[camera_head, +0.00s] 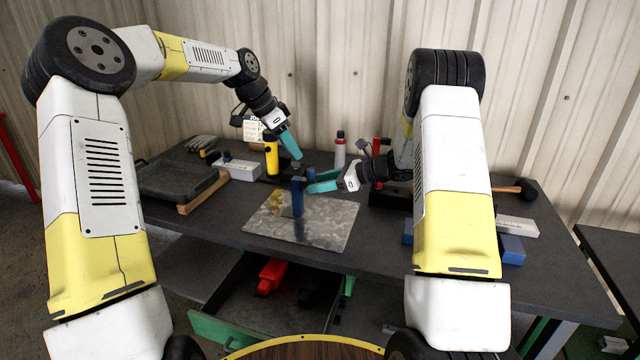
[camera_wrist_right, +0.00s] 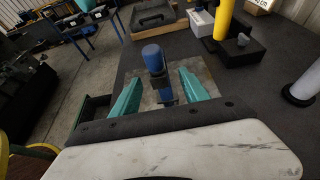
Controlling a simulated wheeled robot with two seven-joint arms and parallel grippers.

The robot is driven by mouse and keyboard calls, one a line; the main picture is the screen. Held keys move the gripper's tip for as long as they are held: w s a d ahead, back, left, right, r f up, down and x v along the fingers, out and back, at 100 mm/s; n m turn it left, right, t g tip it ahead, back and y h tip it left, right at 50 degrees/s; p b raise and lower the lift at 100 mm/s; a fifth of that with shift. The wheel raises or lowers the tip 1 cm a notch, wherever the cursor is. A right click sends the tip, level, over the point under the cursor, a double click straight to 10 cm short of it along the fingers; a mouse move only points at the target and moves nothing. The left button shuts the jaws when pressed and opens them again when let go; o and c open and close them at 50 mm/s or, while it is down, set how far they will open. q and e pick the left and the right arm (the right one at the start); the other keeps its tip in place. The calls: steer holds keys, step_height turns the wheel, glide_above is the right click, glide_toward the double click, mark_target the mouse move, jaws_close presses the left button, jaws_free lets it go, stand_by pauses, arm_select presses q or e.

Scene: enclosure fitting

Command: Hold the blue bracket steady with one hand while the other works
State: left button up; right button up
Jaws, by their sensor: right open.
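The blue bracket (camera_head: 297,197) stands upright on a mottled grey metal plate (camera_head: 335,222) in the middle of the table. In the right wrist view the bracket (camera_wrist_right: 153,58) shows as a blue round-topped piece with a darker lower part. My right gripper (camera_head: 322,182) is just right of the bracket's top in the head view. Its teal fingers (camera_wrist_right: 158,76) are apart, with the bracket lined up between them; contact cannot be made out. My left gripper (camera_head: 291,146) points down above and behind the bracket, apart from it. Its fingers overlap, hiding any gap.
A yellow cylinder (camera_head: 271,157) stands behind the plate, near a pale box (camera_head: 238,169). A dark tray (camera_head: 176,182) lies at left. Blue blocks (camera_head: 511,249) lie at right. An open drawer below holds a red item (camera_head: 271,274).

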mark_target(302, 187)
steer(key=x, duration=0.8)
steer(key=shift+s+f, duration=0.1)
jaws_close()
